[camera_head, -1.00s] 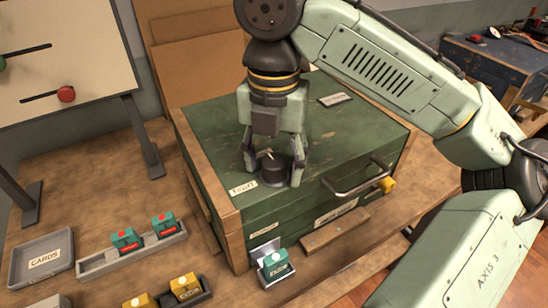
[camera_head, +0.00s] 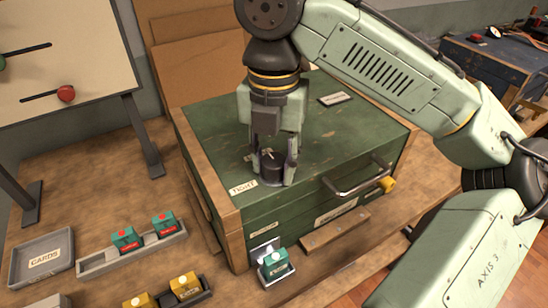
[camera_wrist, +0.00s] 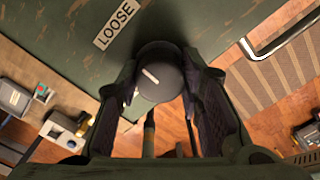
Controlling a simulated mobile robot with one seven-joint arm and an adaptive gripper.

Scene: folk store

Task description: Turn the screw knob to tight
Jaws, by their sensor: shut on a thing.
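The dark round screw knob (camera_head: 271,163) stands on the green top of a wood-framed chest (camera_head: 330,140). A TIGHT label (camera_head: 243,187) lies left of the knob, near the chest's front left corner. Another label (camera_head: 335,98) lies farther back; the wrist view shows a LOOSE label (camera_wrist: 117,25) up and left of the knob (camera_wrist: 161,78). A short pale line on the knob slants toward the upper left there. My gripper (camera_head: 273,172) points down, shut on the knob, a finger on each side. The fingers partly hide the knob's sides.
A drawer handle (camera_head: 357,180) and a yellow knob (camera_head: 387,184) jut from the chest's front. A teal block (camera_head: 276,262) sits below. Trays with red-buttoned and yellow blocks and a CARDS tray (camera_head: 42,258) stand left. The chest top around the knob is otherwise clear.

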